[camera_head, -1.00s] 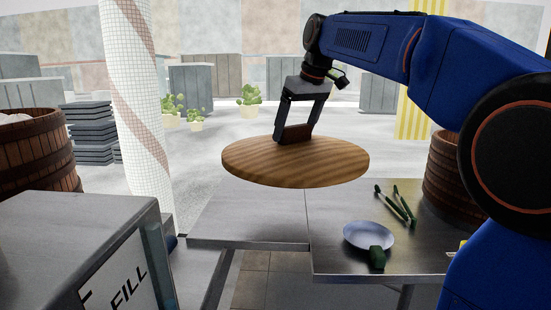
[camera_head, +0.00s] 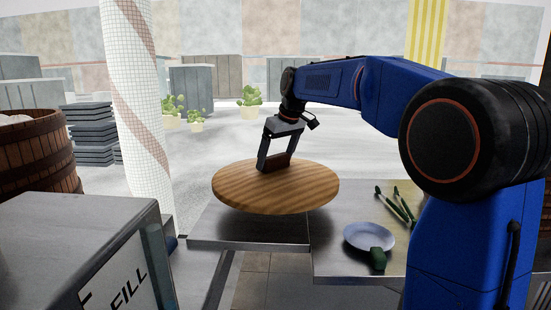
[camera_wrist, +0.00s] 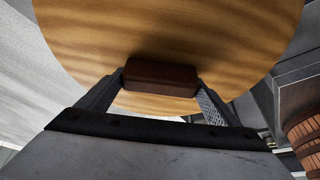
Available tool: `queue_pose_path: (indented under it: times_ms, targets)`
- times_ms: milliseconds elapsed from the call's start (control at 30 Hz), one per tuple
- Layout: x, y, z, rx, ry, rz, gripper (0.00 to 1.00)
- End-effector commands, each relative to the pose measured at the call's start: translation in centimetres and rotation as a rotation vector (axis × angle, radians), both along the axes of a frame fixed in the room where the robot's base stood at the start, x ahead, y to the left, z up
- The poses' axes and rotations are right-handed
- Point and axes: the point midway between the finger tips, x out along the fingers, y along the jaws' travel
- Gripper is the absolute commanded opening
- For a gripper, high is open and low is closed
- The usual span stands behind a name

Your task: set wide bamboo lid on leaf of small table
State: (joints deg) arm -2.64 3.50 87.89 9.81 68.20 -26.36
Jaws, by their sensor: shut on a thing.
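The wide bamboo lid (camera_head: 300,192) is a round, flat wooden disc with a dark brown block handle (camera_head: 275,164) on top. My gripper (camera_head: 274,160) is shut on the handle. The lid hangs level above the small table's leaf (camera_head: 232,232), the metal panel on the table's left side, with a shadow under it. The lid's right part reaches over the join with the main top. In the wrist view the handle (camera_wrist: 160,75) sits between the two fingers, and the lid (camera_wrist: 215,35) fills the upper part.
On the small table's main top (camera_head: 330,262) are a pale blue plate (camera_head: 368,237), a dark green object (camera_head: 378,258) and green-handled tongs (camera_head: 395,205). A metal cabinet marked FILL (camera_head: 90,245) stands at the left front. A wooden barrel (camera_head: 35,155) and a tiled column (camera_head: 143,110) stand at left.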

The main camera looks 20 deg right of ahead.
Motion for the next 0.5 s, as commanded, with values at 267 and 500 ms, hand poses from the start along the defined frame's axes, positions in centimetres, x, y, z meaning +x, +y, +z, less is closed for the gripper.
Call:
queue_pose_path:
  times_ms: [267, 500]
  targets:
    - [0.0, 0.0, -1.5, 0.0, -0.001, 0.0, 0.25]
    - [0.0, 0.0, -3.5, 0.0, -0.001, 0.0, 0.25]
